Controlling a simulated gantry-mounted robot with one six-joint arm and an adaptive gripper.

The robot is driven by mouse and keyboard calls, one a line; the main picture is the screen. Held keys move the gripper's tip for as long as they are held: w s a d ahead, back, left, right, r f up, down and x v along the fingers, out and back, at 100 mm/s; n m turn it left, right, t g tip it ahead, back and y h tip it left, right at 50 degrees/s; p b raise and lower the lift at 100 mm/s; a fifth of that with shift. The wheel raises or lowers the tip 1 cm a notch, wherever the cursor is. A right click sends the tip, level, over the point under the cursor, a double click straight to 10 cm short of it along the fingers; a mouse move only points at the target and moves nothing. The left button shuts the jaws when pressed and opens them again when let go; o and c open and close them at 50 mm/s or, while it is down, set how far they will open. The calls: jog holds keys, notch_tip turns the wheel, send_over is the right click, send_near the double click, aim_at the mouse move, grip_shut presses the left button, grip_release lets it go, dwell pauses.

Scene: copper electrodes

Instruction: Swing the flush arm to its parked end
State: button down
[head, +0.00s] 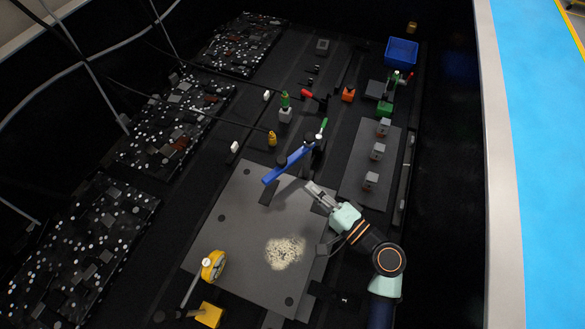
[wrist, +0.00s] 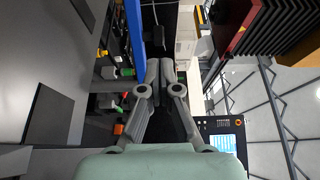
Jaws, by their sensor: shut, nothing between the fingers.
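The flush arm appears to be the blue bar (head: 284,166) in the middle of the head view. It lies slantwise, its lower-left end over the top edge of the grey plate (head: 232,220) and its upper-right end at a dark pivot with a green-tipped handle (head: 323,126). My gripper (head: 312,187) is shut and empty, just below and right of the blue bar. In the wrist view the blue bar (wrist: 131,25) runs just left of my shut fingertips (wrist: 160,70); I cannot tell whether they touch.
A long grey plate with several small blocks (head: 377,151) stands right of the bar. A yellow clamp-like part (head: 213,265) sits at the plate's lower left. A pale granular patch (head: 285,252) lies on the plate. A blue bin (head: 401,51) stands at the far right.

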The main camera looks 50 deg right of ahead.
aim_at(285, 164)
jog(key=w, duration=0.5)
jog(key=w+p, duration=0.1)
jog(key=w, duration=0.1)
jog(key=shift+w+d, duration=0.3)
jog(key=shift+r, duration=0.1)
